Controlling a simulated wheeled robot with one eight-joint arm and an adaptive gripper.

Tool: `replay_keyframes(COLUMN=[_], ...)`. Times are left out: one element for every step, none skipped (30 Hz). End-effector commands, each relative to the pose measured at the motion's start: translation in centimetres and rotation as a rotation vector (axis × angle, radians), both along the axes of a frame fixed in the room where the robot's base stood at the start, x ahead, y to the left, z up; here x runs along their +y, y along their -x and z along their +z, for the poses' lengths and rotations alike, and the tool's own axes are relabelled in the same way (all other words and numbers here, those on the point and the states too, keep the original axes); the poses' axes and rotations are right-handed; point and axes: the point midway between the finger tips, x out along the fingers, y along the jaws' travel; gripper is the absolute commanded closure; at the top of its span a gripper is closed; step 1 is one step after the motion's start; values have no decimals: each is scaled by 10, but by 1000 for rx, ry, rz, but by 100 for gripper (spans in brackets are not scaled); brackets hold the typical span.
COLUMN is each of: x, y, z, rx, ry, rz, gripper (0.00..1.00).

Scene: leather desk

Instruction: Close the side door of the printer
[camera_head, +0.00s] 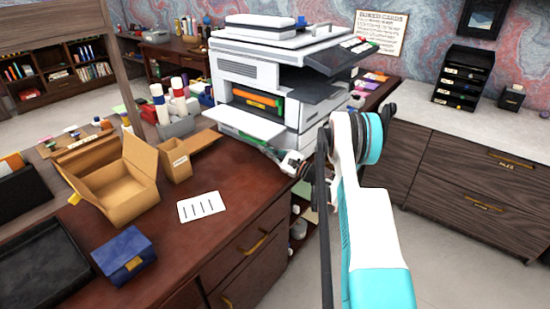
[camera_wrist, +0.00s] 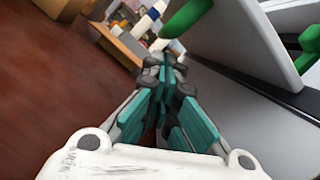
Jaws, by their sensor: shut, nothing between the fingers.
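The white and grey printer (camera_head: 290,80) stands on the dark desk. Its side door (camera_head: 248,122) hangs open, folded down and outward from an opening that shows orange and green parts inside. My gripper (camera_head: 270,150) is low at the printer's front corner, just below and beside the door. In the wrist view my gripper (camera_wrist: 166,62) has its teal fingers shut with nothing between them. I cannot tell whether the fingers touch the door.
An open cardboard box (camera_head: 112,182), a smaller box (camera_head: 172,160), a white card (camera_head: 201,206) and a blue box (camera_head: 124,255) lie on the desk left of my arm. A grey organiser (camera_head: 177,128) stands near the printer's left side.

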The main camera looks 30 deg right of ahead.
Motion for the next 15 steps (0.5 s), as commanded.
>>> replay_keyframes(x=[4,5,7,9,10,11,12,12,13,13,13,13,13,13,13], y=[-7,-10,-14,-17,-19,-21,-23,-23,-25,-25,-25,-26,-26,-26,-26], z=[0,1,2,3,3,4,5,5,6,6,6,7,7,7,7], rx=[0,0,0,0,1,1,0,1,0,0,0,0,0,0,0], ry=[0,0,0,0,0,0,0,0,0,0,0,0,0,0,0], rz=[1,0,1,1,1,1,0,-1,-1,-1,-1,-1,-1,-1,-1], gripper=[100,100,100,100,100,100,100,100,100,100,100,100,100,100,100])
